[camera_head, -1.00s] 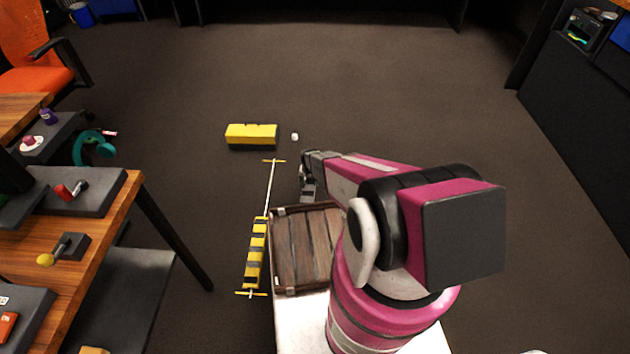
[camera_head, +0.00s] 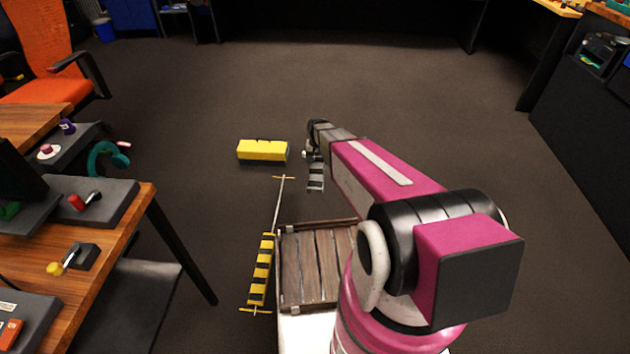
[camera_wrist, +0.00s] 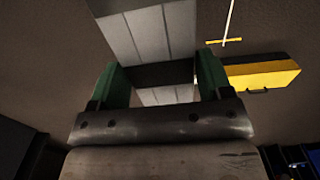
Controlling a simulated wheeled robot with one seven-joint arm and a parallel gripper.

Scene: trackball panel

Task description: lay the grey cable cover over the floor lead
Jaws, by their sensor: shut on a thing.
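The grey cable cover (camera_head: 315,180), a banded grey strip, is held in my gripper (camera_head: 313,157) to the right of the lead's far end. In the wrist view, the green fingers of my gripper (camera_wrist: 163,80) are closed on either side of the grey cover (camera_wrist: 150,32), which extends away from them. The floor lead (camera_head: 277,205) runs as a thin pale line between two yellow cross marks. A yellow-and-black striped cover (camera_head: 261,270) lies along its near part. The far part of the lead is bare, and its far end shows in the wrist view (camera_wrist: 229,20).
A yellow case (camera_head: 262,150) stands on the floor beyond the lead's far end. A wooden crate (camera_head: 318,268) stands right of the striped cover. A desk (camera_head: 125,225) with panels and an orange chair (camera_head: 40,55) are at the left. The floor beyond is clear.

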